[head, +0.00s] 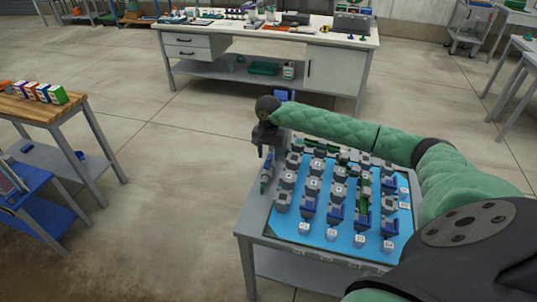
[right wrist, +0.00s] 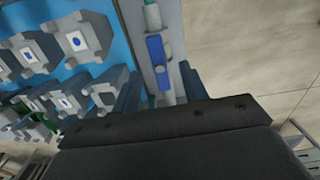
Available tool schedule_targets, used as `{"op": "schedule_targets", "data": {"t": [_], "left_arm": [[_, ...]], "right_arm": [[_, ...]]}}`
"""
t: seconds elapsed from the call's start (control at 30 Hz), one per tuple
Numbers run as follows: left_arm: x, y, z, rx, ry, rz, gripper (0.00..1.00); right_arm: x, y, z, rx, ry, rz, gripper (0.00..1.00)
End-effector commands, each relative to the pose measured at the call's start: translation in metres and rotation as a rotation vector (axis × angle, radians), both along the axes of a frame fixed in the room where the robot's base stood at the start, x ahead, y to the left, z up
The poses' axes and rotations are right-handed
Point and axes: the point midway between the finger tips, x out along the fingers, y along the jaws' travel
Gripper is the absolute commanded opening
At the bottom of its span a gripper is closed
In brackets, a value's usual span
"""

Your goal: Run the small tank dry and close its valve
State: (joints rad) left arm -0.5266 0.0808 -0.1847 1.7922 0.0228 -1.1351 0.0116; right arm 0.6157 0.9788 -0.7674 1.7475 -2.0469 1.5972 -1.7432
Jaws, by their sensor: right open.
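The skid is a grey table (head: 247,222) with a blue panel (head: 318,236) carrying rows of grey and blue blocks with white labels. A slim blue-and-grey fitting (head: 266,182) stands on the table's left border; in the right wrist view its blue part (right wrist: 156,52) sits in line with pale pipe pieces. My right gripper (head: 266,150) points down just above and behind this fitting. In the right wrist view the right gripper (right wrist: 160,88) is open, its fingers on either side of the fitting's line; contact cannot be told. I cannot tell which part is the small tank. My left gripper is out of view.
My green-sleeved right arm crosses over the back of the panel and hides part of it. A white workbench (head: 335,66) stands behind. A wooden-topped table (head: 38,108) with small boxes and a blue cart (head: 30,185) are at left. Open floor lies between.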

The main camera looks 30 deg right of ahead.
Motion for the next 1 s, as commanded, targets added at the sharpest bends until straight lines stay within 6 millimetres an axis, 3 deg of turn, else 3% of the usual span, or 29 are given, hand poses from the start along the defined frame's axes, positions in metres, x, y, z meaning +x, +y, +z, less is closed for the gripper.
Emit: {"op": "schedule_targets", "data": {"t": [0.47,1.0], "left_arm": [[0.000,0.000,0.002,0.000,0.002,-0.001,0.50],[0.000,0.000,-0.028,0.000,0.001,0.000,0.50]], "right_arm": [[0.000,0.000,-0.001,0.000,0.000,-0.021,0.44],[0.000,0.000,-0.033,0.000,0.000,-0.021,0.44]]}}
